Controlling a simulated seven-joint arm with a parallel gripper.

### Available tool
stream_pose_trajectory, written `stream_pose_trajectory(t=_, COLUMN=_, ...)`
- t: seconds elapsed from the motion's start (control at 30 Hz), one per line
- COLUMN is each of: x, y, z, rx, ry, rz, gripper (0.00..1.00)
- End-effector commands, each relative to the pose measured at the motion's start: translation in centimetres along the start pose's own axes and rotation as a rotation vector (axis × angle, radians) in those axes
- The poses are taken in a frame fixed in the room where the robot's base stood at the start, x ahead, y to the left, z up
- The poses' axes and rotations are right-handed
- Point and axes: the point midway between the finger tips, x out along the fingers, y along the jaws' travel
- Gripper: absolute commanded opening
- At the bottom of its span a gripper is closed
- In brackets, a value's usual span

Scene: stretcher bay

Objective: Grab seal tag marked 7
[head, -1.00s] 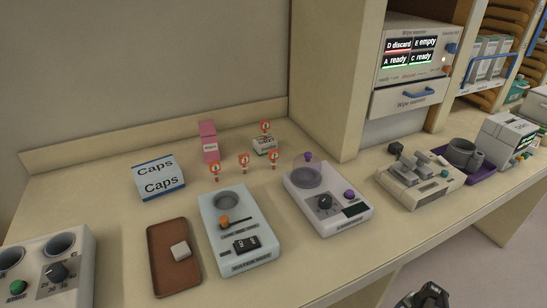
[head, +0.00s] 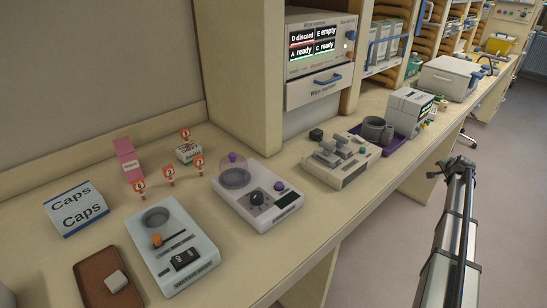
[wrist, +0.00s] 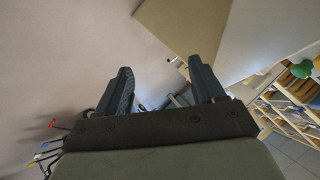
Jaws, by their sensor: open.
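Several small orange-red tags with pale round faces stand upright on the counter at the left in the head view. Three stand in a row: a left tag (head: 139,187), a middle tag (head: 169,173) and a right tag (head: 198,162). Another tag (head: 185,134) stands behind, at a small white box (head: 188,152). Their markings are too small to read, so I cannot tell which is 7. My gripper (wrist: 163,82) is open and empty in the wrist view, with no tag near it. My arm rises at the right of the head view, well away from the tags.
On the counter (head: 235,263) are a Caps box (head: 76,210), pink carton (head: 127,157), brown tray (head: 93,272), blue-grey device (head: 190,262), white device (head: 260,215) and grey-beige instrument (head: 340,175). A wipe warmer (head: 314,94) stands at the back. Open floor lies right of the counter.

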Motion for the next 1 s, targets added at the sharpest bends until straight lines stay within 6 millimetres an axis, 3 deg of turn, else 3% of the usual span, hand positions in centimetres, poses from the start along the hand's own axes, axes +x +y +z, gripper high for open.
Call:
stream_pose_trajectory(t=0.03, x=-1.3, y=-2.0, z=-0.6, rx=-0.059, ry=0.011, rz=0.006, gripper=0.68)
stream_pose_trajectory(t=0.23, x=-6.5, y=-8.5, z=-1.9, rx=-0.318, ry=0.05, rz=0.075, gripper=0.68)
stream_pose_trajectory(t=0.37, x=-10.7, y=-13.4, z=-0.6, rx=-0.492, ry=0.063, rz=0.123, gripper=0.68)
stream_pose_trajectory(t=0.6, x=-16.2, y=-20.2, z=8.6, rx=-0.714, ry=0.0, rz=0.158, gripper=0.68)
stream_pose_trajectory(t=1.0, x=-26.6, y=-27.1, z=23.0, rx=-1.017, ry=-0.085, rz=0.195, gripper=0.68)
